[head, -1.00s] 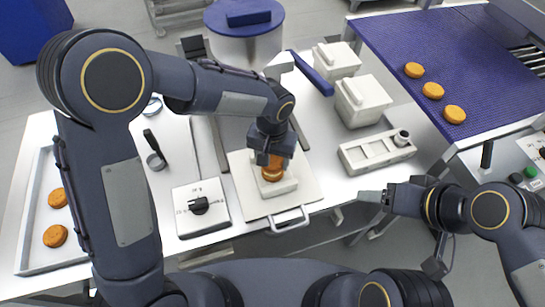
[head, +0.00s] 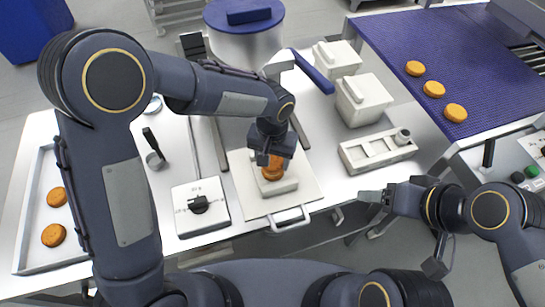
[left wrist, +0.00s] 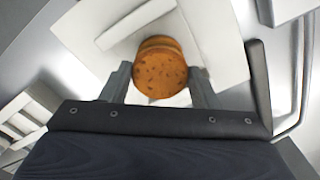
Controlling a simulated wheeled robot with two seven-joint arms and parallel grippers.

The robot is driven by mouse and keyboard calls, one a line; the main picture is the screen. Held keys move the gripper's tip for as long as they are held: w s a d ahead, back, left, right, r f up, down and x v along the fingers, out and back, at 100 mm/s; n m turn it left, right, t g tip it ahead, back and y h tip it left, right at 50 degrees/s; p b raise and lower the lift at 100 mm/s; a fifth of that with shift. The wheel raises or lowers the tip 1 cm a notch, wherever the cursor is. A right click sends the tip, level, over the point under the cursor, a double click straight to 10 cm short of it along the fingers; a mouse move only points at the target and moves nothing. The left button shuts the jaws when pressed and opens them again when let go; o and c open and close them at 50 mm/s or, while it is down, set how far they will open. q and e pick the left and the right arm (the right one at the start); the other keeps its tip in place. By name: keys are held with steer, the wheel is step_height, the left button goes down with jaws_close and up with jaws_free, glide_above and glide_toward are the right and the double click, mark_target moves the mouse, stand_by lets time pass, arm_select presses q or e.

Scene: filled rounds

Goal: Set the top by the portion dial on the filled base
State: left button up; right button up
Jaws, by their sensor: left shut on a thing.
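My left gripper (head: 272,158) is shut on a brown round top (head: 275,162), right over the base (head: 271,175) on a raised white block. The two rounds look close together or touching in the head view; whether they touch is hard to tell. In the left wrist view the top (left wrist: 160,76) sits between the fingers of the left gripper (left wrist: 160,88), with another round's edge just behind it. The filling is hidden. The portion dial (head: 199,204) is on a white box left of the block. My right gripper (head: 371,197) is at the right, away from the rounds; its finger gap is unclear.
A white board (head: 302,193) with a front handle carries the block. A tray (head: 30,215) with rounds lies at the far left. White lidded tubs (head: 362,104) and a slotted holder (head: 378,152) stand to the right. A blue belt (head: 420,50) carries several rounds.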

arm_select(q)
steer(key=shift+f+b, duration=0.3)
steer(key=shift+f, duration=0.1)
steer(key=o, duration=1.2)
steer(key=shift+r+p, duration=2.45)
steer(key=shift+r, duration=1.1)
